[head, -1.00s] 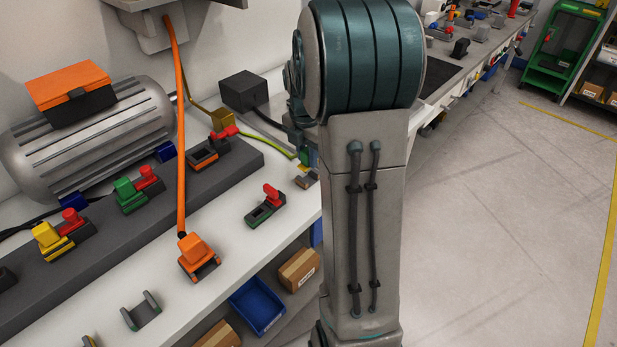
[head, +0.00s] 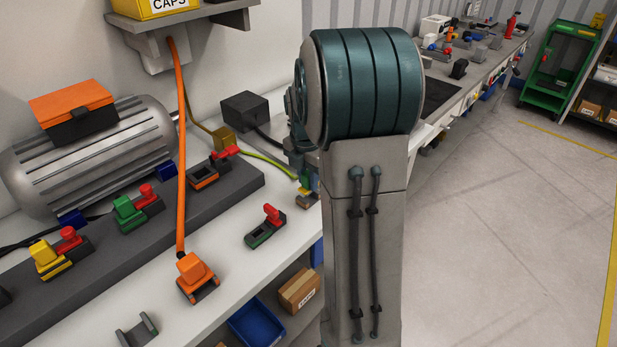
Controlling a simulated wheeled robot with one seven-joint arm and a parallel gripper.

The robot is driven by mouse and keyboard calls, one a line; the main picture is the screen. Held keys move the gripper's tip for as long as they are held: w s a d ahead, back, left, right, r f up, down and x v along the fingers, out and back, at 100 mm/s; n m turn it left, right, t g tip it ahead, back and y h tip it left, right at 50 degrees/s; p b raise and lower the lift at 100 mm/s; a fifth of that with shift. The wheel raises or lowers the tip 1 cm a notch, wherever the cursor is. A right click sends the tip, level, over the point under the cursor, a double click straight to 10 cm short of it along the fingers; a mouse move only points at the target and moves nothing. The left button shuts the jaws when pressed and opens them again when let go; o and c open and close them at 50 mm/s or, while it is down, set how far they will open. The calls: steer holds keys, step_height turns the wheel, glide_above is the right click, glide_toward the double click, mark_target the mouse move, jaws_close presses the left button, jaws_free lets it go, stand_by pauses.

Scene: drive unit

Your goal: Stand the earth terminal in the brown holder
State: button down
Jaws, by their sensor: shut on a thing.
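A yellow-green cable (head: 268,160) runs right to the earth terminal (head: 304,191), a small yellowish piece mostly hidden beside my arm. My gripper (head: 311,181) shows only as a sliver behind my own arm, shut on the terminal. A small brownish holder (head: 307,202) sits on the white bench just below the terminal, its right side hidden by my arm. I cannot tell whether the terminal is in the holder or just above it.
A green-grey holder with a red plug (head: 266,228) and an orange plug in a holder (head: 196,279) stand nearer on the bench. An empty grey holder (head: 138,331) is at the front. A dark rail (head: 120,255) bears coloured plugs. A motor (head: 95,155) lies behind.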

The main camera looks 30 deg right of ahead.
steer(key=shift+f+b, duration=0.6)
steer(key=shift+f, duration=0.45)
steer(key=c, duration=1.1)
jaws_free()
steer(key=r, duration=1.3)
steer(key=shift+a+r, duration=0.2)
steer(key=shift+a, duration=0.1)
step_height(320, 180, up, 5)
steer(key=p, duration=0.5)
glide_above(306, 174)
steer(key=shift+r, duration=0.15)
steer(key=shift+a, duration=0.1)
